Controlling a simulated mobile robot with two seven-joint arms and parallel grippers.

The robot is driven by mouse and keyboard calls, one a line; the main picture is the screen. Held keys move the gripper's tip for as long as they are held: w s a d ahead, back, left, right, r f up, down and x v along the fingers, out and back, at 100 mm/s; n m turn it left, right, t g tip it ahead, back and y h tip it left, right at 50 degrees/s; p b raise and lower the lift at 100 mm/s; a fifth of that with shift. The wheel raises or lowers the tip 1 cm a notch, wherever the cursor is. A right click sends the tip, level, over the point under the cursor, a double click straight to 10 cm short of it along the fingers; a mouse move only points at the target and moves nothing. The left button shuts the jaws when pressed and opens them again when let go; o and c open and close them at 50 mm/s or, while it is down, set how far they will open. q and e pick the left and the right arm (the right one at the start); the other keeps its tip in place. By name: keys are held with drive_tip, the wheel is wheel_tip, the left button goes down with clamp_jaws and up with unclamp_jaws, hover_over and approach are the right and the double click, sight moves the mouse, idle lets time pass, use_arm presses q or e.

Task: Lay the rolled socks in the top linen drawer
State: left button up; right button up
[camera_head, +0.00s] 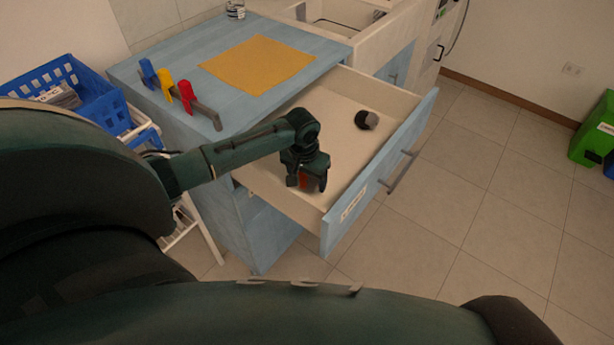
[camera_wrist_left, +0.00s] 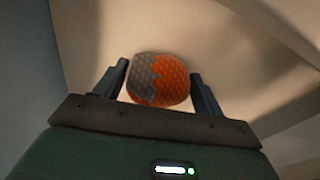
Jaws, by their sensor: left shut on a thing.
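The top drawer (camera_head: 345,92) of the blue cabinet is pulled open, with a pale interior and a labelled blue front. My left gripper (camera_head: 308,184) is inside the drawer opening, pointing down near its front left end. It is shut on an orange and grey rolled sock (camera_wrist_left: 158,80), which sits between both fingers in the left wrist view. A dark grey rolled sock (camera_head: 367,120) lies farther right in the drawer. My right gripper is not in view.
The cabinet top (camera_head: 185,62) holds a yellow cloth (camera_head: 258,64) and a rack with blue, yellow and red items (camera_head: 166,84). A blue basket (camera_head: 75,90) stands at the left. The drawer handle (camera_head: 403,172) juts out over open tiled floor. A green bin (camera_head: 597,132) is far right.

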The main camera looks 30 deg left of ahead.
sight(304, 177)
use_arm(q)
drive_tip(key=shift+f, duration=0.1)
drive_tip(key=o, duration=1)
drive_tip(key=shift+r, duration=0.4)
drive_tip(key=r, duration=0.3)
drive_tip(key=s+r+p, duration=0.1)
drive_tip(key=r, duration=0.7)
drive_tip(key=shift+s+r, duration=0.2)
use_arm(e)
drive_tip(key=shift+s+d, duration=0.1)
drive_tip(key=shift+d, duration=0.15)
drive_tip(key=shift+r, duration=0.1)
